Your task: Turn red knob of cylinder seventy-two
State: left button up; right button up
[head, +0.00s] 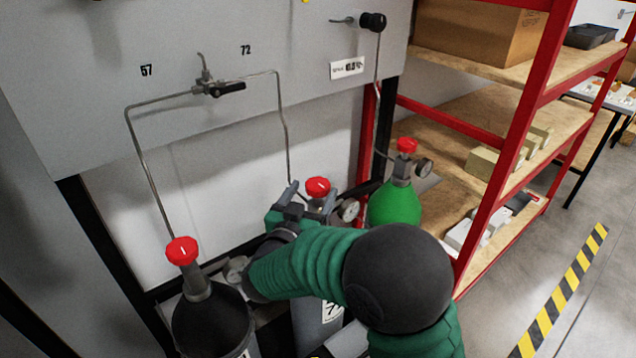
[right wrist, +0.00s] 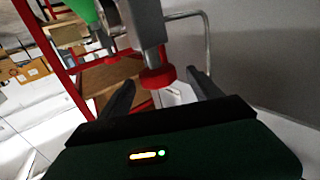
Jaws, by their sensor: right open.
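The red knob (head: 318,187) tops the middle cylinder (head: 318,325), a grey one whose pipe runs up to the panel beside the number 72 (head: 246,50). My right gripper (head: 286,205) is open, just left of this knob in the head view. In the right wrist view the knob (right wrist: 157,78) appears in the gap between the open fingers (right wrist: 163,92), nearer the left finger. I see no grip on it; whether a finger touches it, I cannot tell. My arm hides much of the cylinder. My left gripper is not in view.
A black cylinder with a red knob (head: 182,251) stands at left, and a green cylinder (head: 395,205) with a red knob at right. Gauges (head: 349,210) and thin pipes (head: 283,125) stand close to the knobs. A red shelf rack (head: 515,140) is on the right.

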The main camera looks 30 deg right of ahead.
aim_at(321, 179)
jog(key=x, duration=0.6)
jog(key=shift+d+f+b, duration=0.1)
jog(key=shift+d+b, duration=0.1)
jog(key=shift+b, duration=0.15)
jog(key=shift+s+a, duration=0.1)
jog(key=shift+c, duration=0.7)
jog(key=c, duration=1.2)
